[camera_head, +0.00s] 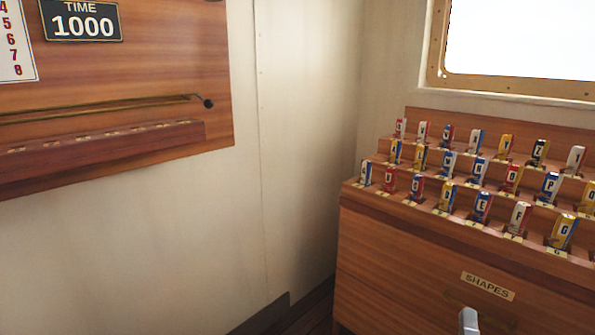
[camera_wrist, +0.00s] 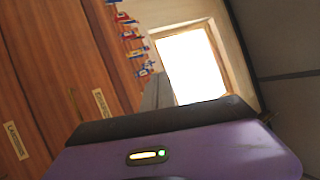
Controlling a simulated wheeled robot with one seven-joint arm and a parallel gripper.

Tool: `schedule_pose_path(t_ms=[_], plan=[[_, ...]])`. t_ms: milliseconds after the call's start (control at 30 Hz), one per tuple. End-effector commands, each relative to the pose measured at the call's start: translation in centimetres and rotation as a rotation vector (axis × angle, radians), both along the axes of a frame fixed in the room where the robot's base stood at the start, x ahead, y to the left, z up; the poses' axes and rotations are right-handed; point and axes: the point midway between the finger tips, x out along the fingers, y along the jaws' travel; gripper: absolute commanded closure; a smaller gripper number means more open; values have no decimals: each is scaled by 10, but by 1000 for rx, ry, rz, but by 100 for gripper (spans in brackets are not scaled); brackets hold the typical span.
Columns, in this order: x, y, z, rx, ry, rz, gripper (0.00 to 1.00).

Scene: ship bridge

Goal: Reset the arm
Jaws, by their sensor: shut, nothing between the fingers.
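My gripper (camera_wrist: 157,92) shows in the wrist view as grey fingers standing up beyond its dark edge and purple body. The fingers are together, with nothing held between them. In the head view a small grey tip, which looks like my gripper (camera_head: 468,321), shows at the bottom edge in front of the wooden cabinet (camera_head: 390,270). The rest of my arm is out of the head view.
The cabinet bears stepped rows of lettered coloured blocks (camera_head: 483,207) and a SHAPES label (camera_head: 487,286). A wooden board (camera_head: 150,65) with a TIME 1000 plate (camera_head: 82,20) hangs on the left wall. A bright window (camera_head: 525,40) is above the cabinet. Bare wall lies between.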

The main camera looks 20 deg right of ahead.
Motion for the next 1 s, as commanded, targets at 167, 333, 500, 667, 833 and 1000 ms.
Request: schedule_pose_path(t_ms=[167,333,500,667,833,1000], plan=[[-32,75,-24,-397,373,30,100],[-69,132,-50,-742,657,86,100],[-115,173,-75,-1036,875,171,100],[-153,195,-89,-1202,989,256,100],[-185,208,-98,-1271,1050,340,100],[-216,217,-109,-1290,1094,440,100]])
